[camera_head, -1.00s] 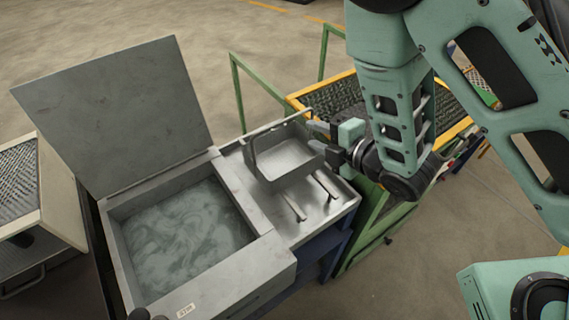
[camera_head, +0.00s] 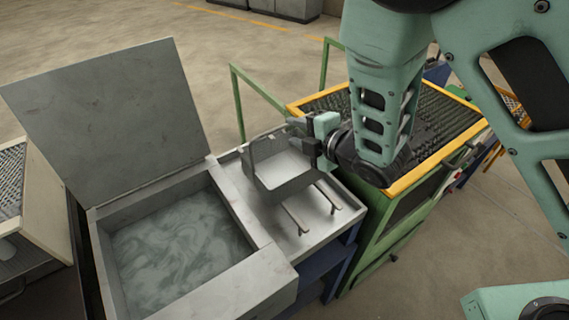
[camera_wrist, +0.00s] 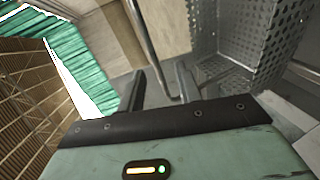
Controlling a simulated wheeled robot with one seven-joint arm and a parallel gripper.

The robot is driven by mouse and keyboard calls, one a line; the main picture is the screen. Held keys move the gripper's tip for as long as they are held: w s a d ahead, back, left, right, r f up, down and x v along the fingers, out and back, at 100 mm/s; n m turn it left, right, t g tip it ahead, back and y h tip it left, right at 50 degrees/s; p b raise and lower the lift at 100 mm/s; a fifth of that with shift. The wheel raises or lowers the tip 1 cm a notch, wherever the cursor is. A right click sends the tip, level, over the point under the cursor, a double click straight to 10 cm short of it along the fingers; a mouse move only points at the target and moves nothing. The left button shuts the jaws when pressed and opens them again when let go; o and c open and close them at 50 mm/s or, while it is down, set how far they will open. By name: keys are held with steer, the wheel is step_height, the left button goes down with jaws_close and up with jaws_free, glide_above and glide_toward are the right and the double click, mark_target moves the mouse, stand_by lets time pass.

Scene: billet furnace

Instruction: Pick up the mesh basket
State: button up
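The mesh basket (camera_head: 283,172) is a grey metal pan-like basket with an upright bar handle. It stands on the metal shelf beside the open tank in the head view. Its perforated wall (camera_wrist: 255,45) shows at the upper right of the wrist view. My gripper (camera_head: 300,128) is at the right end of the handle, above the basket's back right rim. In the wrist view my gripper's fingers (camera_wrist: 158,88) are spread apart, with the handle bar (camera_wrist: 146,42) passing between them. Whether either finger touches the bar is unclear. My gripper hides part of the handle in the head view.
An open tank (camera_head: 180,240) of cloudy liquid stands left of the basket, its lid (camera_head: 105,115) raised. Two rails (camera_head: 296,219) lie on the shelf in front of the basket. A green-framed table with a yellow-edged mesh top (camera_head: 445,125) stands at the right, under my arm.

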mark_target(286, 126)
steer(key=p+x, duration=0.1)
steer(key=x, duration=0.1)
steer(key=p+x, duration=0.1)
steer(key=x, duration=0.1)
steer(key=p+x, duration=0.1)
steer(key=x, duration=0.1)
steer(key=shift+w+r, duration=0.25)
steer(key=shift+r, duration=0.05)
steer(key=shift+w+a+f, duration=0.2)
steer(key=shift+w+f, duration=0.05)
jaws_close()
steer(key=shift+s, duration=0.1)
stand_by(0.9)
